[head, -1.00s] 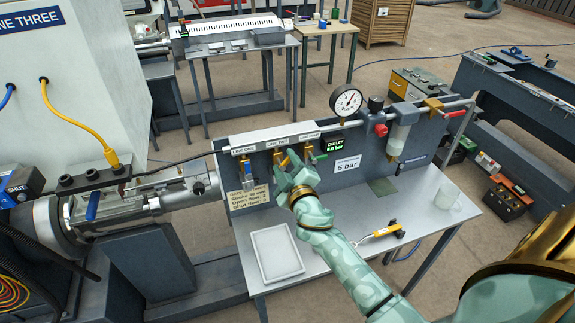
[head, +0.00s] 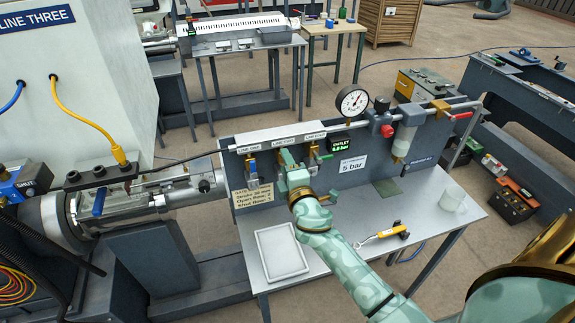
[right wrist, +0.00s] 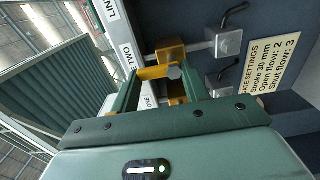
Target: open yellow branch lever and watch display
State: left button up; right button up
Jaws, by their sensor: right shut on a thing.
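My right gripper (head: 288,161) is at the middle branch of the valve panel (head: 224,205), under the LINE TWO label. In the right wrist view its two fingers (right wrist: 163,86) are shut on the yellow lever (right wrist: 155,72), which lies across between them beside a brass valve body (right wrist: 171,50). In the head view the gripper hides most of this lever. The dark display (head: 342,146), marked OUTLET, is lit with green digits that look like 6.0 bar, too small to be sure. My left gripper is not in view.
A blue lever (head: 252,167) is left of my gripper and a green lever (head: 322,155) right of it. A round gauge (head: 352,101) stands above the display.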

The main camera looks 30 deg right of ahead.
dwell(0.5)
jog(key=o, duration=1)
jog(key=shift+a, duration=0.1)
jog(key=b+v, duration=0.2)
jog(key=v, duration=1.4)
jog(key=shift+s+f+b, duration=0.1)
jog(key=shift+s+b, duration=0.1)
jog(key=shift+b, duration=0.15)
